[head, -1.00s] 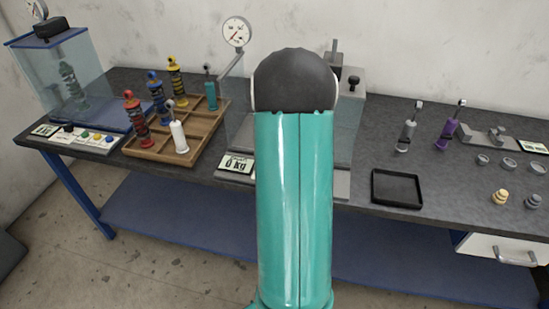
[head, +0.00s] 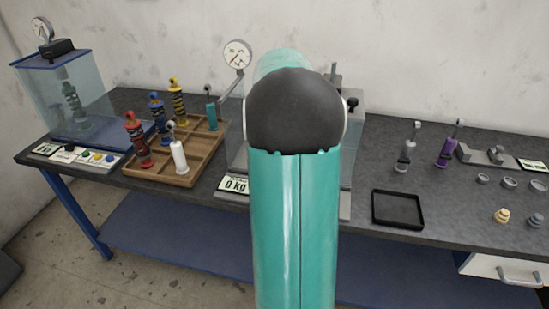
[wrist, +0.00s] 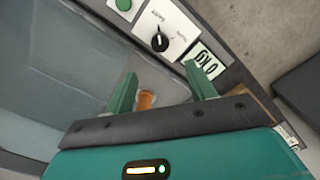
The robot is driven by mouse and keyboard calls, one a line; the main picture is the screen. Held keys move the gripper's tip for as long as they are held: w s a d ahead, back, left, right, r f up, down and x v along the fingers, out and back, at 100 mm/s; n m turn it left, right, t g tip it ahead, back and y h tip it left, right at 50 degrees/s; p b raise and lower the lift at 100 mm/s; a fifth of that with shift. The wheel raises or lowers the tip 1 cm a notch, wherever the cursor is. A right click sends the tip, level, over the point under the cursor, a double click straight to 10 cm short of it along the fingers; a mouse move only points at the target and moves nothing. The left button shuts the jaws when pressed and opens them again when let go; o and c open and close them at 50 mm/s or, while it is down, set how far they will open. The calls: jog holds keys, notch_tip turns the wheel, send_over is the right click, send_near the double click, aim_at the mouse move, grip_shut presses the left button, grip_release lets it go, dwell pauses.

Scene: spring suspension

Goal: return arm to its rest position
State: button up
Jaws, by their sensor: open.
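My teal arm (head: 292,230) stands up in the middle of the head view, with its dark joint in front of the bench. My gripper is hidden behind the arm there. In the wrist view my gripper (wrist: 160,76) has its two green fingers apart, with nothing held between them. Beyond the fingers are a control panel with a black knob (wrist: 159,42), a green button (wrist: 124,4) and a 0 kg display (wrist: 203,62). A small orange-brown thing (wrist: 146,98) shows between the fingers; I cannot tell what it is.
On the bench, a wooden tray (head: 205,160) holds several shock absorbers. A glass-sided tank (head: 100,90) stands at left. A dial gauge (head: 238,54) rises behind my arm. A black tray (head: 398,209), a grey shock (head: 405,155) and a purple shock (head: 448,150) are at right.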

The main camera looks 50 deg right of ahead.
jog(key=shift+r, duration=0.35)
dwell(0.3)
